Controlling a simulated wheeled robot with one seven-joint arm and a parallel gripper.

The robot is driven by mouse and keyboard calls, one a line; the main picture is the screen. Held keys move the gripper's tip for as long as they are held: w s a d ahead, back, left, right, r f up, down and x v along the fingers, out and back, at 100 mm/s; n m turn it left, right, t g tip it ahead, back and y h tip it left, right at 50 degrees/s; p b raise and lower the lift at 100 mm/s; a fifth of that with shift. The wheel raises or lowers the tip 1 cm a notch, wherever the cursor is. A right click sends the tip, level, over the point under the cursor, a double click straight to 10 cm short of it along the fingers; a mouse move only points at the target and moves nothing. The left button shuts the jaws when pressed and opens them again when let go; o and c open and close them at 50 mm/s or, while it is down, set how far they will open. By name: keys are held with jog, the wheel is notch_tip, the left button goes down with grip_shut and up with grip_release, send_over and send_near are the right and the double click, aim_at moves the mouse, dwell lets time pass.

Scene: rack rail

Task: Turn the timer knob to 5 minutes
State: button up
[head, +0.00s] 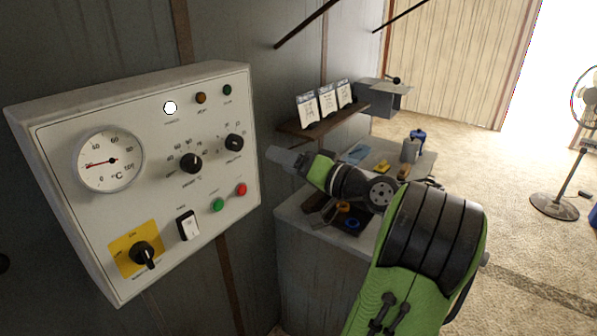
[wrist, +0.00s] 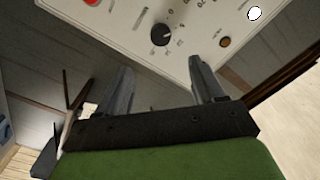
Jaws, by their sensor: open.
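The control panel (head: 140,195) is a white box on the wall at the left of the head view. Its right black knob (head: 234,142), with a dial scale around it, appears to be the timer knob; its small print is unreadable there. What looks like the same knob (wrist: 160,36) shows at the top of the wrist view, with numbers around it. My gripper (head: 280,156) is just right of the panel, pointing toward this knob. In the wrist view my gripper (wrist: 163,72) is open and empty. The knob lies beyond the gap between the fingertips, apart from them.
The panel also carries a second black knob (head: 191,163), a round gauge (head: 108,160), green (head: 217,205) and red (head: 241,189) buttons, a rocker switch (head: 187,226) and a yellow-backed rotary switch (head: 142,253). A shelf with cards (head: 325,122) and a cluttered bench stand behind my arm.

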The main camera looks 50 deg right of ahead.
jog(key=s, duration=0.3)
dwell(0.5)
jog(key=w+a+f+n+g+y, duration=0.1)
jog(key=w+a+f+n+g, duration=0.25)
jog(key=a, duration=0.65)
jog(key=w+a+f+n+g+y, duration=0.15)
jog(key=w+a+f+g, duration=0.35)
jog(key=a, duration=0.5)
jog(key=s+a+f+n+g+h, duration=0.2)
jog(key=s+a+f+n+g, duration=0.1)
jog(key=s+a, duration=0.6)
jog(key=s+a+f+h, duration=0.1)
jog(key=s, duration=0.8)
jog(key=shift+s+a+f+n+g, duration=0.3)
jog(key=shift+s+a+g, duration=0.05)
jog(key=shift+g, duration=0.1)
